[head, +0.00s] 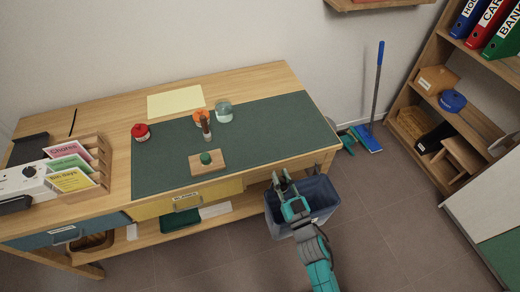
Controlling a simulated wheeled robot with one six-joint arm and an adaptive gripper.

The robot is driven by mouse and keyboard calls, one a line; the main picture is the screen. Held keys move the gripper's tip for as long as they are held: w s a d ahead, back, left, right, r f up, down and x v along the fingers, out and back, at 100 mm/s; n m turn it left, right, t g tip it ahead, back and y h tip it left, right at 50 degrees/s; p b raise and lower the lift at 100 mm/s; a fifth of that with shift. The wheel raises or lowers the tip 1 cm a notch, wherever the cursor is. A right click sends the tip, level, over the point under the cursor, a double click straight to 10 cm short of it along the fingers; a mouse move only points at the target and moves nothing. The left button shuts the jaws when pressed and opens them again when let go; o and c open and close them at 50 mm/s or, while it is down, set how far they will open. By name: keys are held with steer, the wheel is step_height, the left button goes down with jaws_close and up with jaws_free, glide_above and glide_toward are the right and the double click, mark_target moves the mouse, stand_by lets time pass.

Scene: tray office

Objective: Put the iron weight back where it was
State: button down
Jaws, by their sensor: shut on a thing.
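My gripper (284,178) is in front of the table's right end, above the dark bin. It is shut on a small dark thing, mostly hidden between the fingers. I take it for the iron weight, but its shape is not clear. No other iron weight can be made out on the table. The green desk mat (262,142) holds a wooden block with a green knob (207,161), a brown upright-handled thing (206,130), an orange thing (200,117) and a glass jar (223,115).
A yellow sheet (175,102) and a red pot (140,132) are on the table. A card rack (100,160) stands at left. The bin (318,204) is below my gripper. A broom (377,85) leans on the wall; a shelf (408,95) stands right. The mat's right part is clear.

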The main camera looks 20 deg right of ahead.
steer(key=f+x, duration=0.1)
steer(key=x, duration=0.4)
steer(key=f+x, duration=0.1)
steer(key=x, duration=0.5)
steer(key=w+f+x, duration=0.1)
steer(key=f+x, duration=0.1)
steer(key=x, duration=0.4)
steer(key=shift+a+r, duration=0.1)
steer(key=shift+a, duration=0.05)
steer(key=shift+w, duration=0.1)
steer(key=shift+f, duration=0.25)
steer(key=c, duration=1)
jaws_free()
steer(key=shift+r, duration=0.1)
steer(key=v, duration=1.2)
